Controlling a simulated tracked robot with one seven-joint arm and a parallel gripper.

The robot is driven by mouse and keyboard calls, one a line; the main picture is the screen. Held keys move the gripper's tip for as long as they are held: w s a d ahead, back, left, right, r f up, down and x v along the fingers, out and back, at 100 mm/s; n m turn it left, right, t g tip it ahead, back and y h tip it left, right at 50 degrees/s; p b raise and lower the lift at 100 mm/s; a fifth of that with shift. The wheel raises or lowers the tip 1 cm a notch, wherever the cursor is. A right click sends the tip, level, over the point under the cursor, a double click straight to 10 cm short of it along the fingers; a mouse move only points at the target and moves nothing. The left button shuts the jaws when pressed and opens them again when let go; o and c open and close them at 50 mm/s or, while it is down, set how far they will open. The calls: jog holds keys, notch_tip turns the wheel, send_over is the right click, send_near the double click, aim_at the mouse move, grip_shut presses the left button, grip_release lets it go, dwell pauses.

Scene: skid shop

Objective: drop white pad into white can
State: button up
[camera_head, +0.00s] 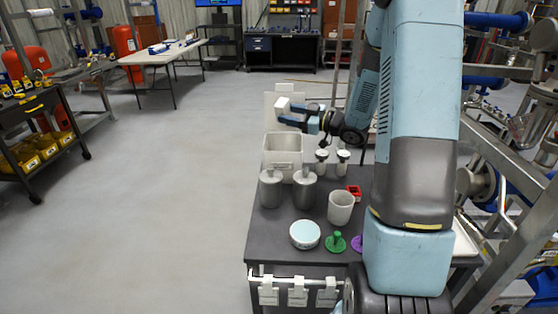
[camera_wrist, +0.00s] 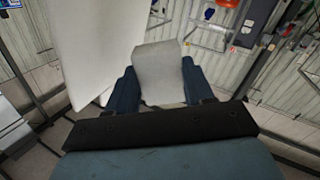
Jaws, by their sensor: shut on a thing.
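My gripper (camera_head: 293,113) is shut on the white pad (camera_head: 282,104), held out above the far end of the dark cart. In the wrist view, the blue fingers (camera_wrist: 160,88) clamp the pad (camera_wrist: 158,70) from both sides, and it looks like a pale block. The white can (camera_head: 341,207), an open round vessel, stands upright on the cart, nearer to the head camera and to the right of the pad. It is well apart from my gripper, and its bottom inside is hidden. The can is not seen in the wrist view.
A white panel (camera_wrist: 95,45) is close beside the pad. Floor is free at left.

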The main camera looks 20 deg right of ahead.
jog(key=shift+d+f, duration=0.25)
jog(key=shift+f, duration=0.85)
jog(key=shift+d+f, duration=0.2)
jog(key=shift+f, duration=0.9)
jog(key=o, duration=1.2)
jog(key=shift+s, duration=0.1)
jog(key=v, duration=1.3)
jog(key=shift+s+d, duration=0.25)
jog(key=shift+s, duration=0.1)
